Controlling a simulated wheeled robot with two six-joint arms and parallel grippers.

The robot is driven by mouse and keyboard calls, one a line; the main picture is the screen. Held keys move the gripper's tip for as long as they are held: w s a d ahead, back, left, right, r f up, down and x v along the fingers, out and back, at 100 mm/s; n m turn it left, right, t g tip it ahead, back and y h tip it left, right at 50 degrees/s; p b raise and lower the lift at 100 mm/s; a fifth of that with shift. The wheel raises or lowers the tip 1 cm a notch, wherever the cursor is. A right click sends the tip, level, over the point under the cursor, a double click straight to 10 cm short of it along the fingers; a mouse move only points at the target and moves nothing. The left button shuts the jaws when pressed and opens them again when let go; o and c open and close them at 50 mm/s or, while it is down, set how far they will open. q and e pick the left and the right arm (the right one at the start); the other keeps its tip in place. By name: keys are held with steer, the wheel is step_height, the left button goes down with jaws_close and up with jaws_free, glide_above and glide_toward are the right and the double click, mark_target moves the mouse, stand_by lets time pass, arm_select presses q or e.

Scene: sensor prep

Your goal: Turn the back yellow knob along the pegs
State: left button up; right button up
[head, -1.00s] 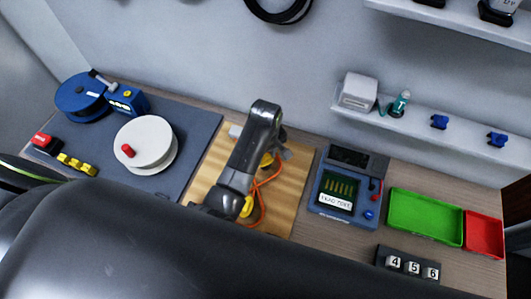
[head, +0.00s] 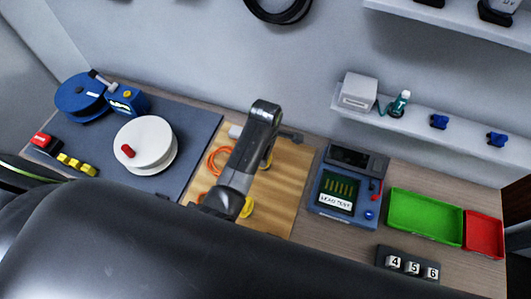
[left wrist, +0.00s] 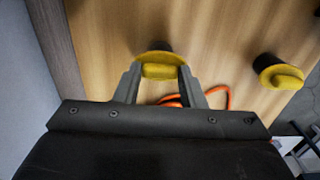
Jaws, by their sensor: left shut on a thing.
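The back yellow knob (head: 267,160) is on the wooden board, mostly hidden behind my left arm in the head view. In the left wrist view my left gripper (left wrist: 160,66) is shut on this knob (left wrist: 158,72), one finger on each side of its raised grip. A second yellow knob (left wrist: 281,76) stands to the right there, apart from the fingers; it shows in the head view (head: 247,206) as the front one. An orange cable (head: 217,160) lies on the board (head: 286,185), partly hidden by my arm. Pegs cannot be made out clearly. My right gripper is not seen.
A grey mat (head: 193,135) left of the board holds a white reel (head: 150,140) and a blue reel (head: 75,100). A blue tester (head: 337,205), a green tray (head: 425,215) and a red tray (head: 483,233) lie to the right. A wall shelf (head: 440,140) is behind.

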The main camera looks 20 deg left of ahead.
arm_select(q)
steer(key=shift+w, duration=0.1)
stand_by(0.4)
steer(key=o, duration=1)
steer(key=shift+r, duration=0.1)
